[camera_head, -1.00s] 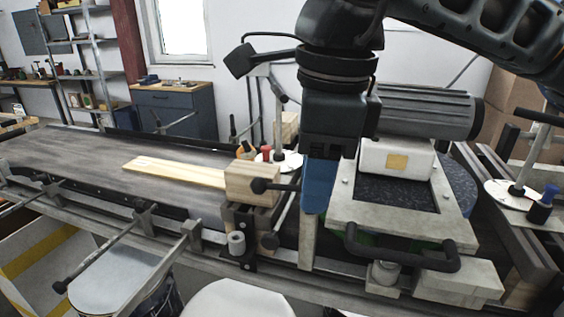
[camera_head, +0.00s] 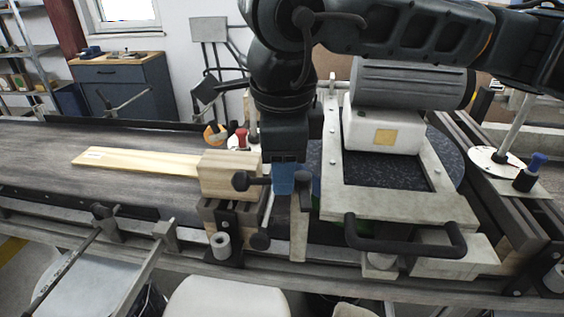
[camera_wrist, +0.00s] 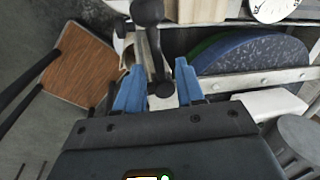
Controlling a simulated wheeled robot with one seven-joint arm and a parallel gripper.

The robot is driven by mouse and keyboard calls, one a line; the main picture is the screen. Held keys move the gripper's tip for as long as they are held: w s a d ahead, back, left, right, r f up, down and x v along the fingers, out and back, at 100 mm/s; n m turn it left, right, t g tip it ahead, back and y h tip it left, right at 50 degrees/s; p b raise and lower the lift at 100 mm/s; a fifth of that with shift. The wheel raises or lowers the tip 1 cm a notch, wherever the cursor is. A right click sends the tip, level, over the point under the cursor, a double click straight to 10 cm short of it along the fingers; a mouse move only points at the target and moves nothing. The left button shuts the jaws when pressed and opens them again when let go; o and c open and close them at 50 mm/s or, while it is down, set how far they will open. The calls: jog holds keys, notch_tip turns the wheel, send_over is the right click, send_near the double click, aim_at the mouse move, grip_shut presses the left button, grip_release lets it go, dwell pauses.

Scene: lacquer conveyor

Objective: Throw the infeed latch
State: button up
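A black lever with round knobs (camera_head: 240,181) is at the front of a wooden block (camera_head: 228,172) beside the belt; I take it for the infeed latch, though no label shows. My gripper (camera_head: 285,180) points down just right of this block. In the wrist view, my gripper (camera_wrist: 158,76) has its two blue fingers spread apart, with a dark lever (camera_wrist: 155,50) showing between and beyond them. Clear gaps show on both sides of the lever, and I cannot tell its depth. The arm hides part of the area behind the gripper.
A pale board (camera_head: 140,161) lies on the conveyor belt (camera_head: 45,160). A machine with a grey motor (camera_head: 410,83) and a black front handle (camera_head: 405,240) stands close right of my gripper. A red-topped part (camera_head: 242,135) is behind the block. A round gauge (camera_wrist: 272,8) shows in the wrist view.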

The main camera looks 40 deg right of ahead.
jog(key=shift+f, duration=0.25)
jog(key=shift+c, duration=0.2)
grip_shut()
dwell(0.3)
